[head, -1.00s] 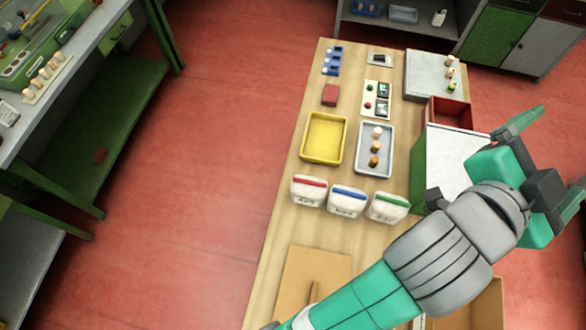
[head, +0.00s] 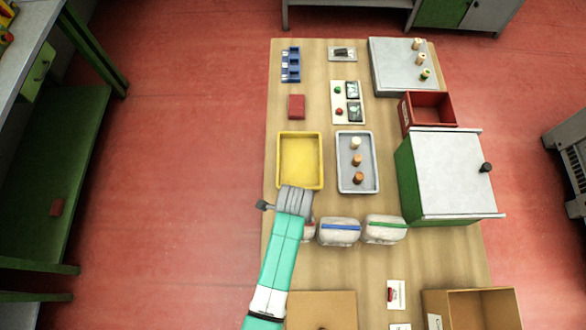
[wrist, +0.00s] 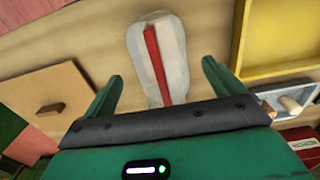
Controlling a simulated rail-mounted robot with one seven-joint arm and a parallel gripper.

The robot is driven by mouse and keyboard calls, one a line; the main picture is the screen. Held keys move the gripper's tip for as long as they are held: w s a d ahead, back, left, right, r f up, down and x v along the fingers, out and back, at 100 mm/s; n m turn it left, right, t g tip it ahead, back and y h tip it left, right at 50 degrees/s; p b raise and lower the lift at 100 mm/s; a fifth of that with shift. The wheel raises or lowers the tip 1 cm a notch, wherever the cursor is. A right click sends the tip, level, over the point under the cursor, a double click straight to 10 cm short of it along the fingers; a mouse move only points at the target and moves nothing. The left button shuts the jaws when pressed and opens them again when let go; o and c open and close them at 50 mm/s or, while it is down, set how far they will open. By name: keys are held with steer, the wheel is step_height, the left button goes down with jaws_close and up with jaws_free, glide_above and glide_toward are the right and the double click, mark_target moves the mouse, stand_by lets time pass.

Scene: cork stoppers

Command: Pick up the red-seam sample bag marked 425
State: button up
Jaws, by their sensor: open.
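The red-seam sample bag (wrist: 174,75) is a whitish pouch with a red strip along it, lying on the wooden table. In the head view only a sliver of it (head: 309,231) shows beside my arm. My gripper (wrist: 162,70) is open above the bag, one finger to each side of its near end in the wrist view. I see no contact. The number on the bag cannot be read. In the head view my arm hides the fingers. A blue-seam bag (head: 339,232) and a green-seam bag (head: 384,230) stand in the row to the right.
A yellow tray (head: 321,160) lies just beyond my wrist, with a grey tray (head: 371,165) holding corks to its right. A green cabinet (head: 450,170) stands farther right. A brown box (head: 322,300) is at the front. The floor left of the table is clear.

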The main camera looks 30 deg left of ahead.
step_height(320, 180, down, 6)
steer(key=shift+w+d+r, duration=0.1)
steer(key=shift+r, duration=0.1)
steer(key=c, duration=1.1)
steer(key=shift+r, duration=0.6)
step_height(320, 180, up, 2)
steer(key=shift+r, duration=0.25)
steer(key=s+d, duration=0.2)
steer(key=s, duration=0.3)
steer(key=s+d+r, duration=0.1)
steer(key=s+d, duration=0.1)
steer(key=s, duration=0.3)
steer(key=s+d, duration=0.2)
steer(key=s, duration=0.3)
steer(key=shift+r, duration=0.2)
